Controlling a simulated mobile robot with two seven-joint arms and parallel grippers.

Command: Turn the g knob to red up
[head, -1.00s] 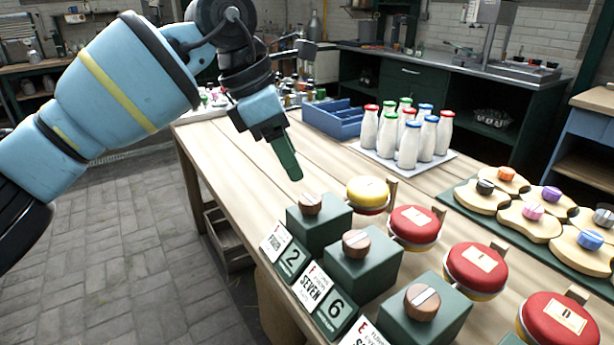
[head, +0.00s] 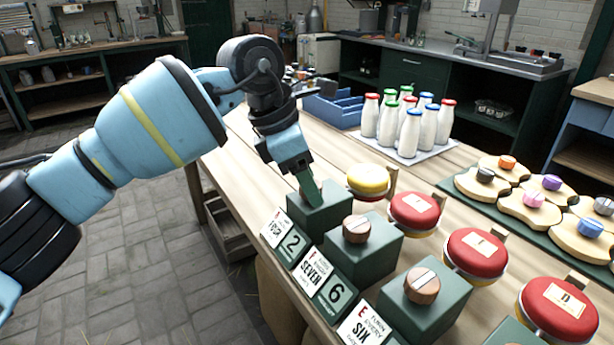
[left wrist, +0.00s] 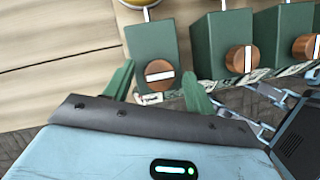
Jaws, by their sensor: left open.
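My left gripper (left wrist: 159,90) is open, with one green finger on each side of the knob in the left wrist view; contact cannot be told. In the head view my left gripper (head: 311,195) covers that knob at the far end green box (head: 322,215). The round drum (head: 368,180) behind this box shows its yellow side up. My right gripper is not in view.
More green boxes with wooden knobs (head: 356,229) follow toward the front right, close beside it. Their drums (head: 415,210) show red up. Number cards (head: 290,243) stand along the table's front edge. Milk bottles (head: 410,130) and a blue crate (head: 335,110) stand farther back.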

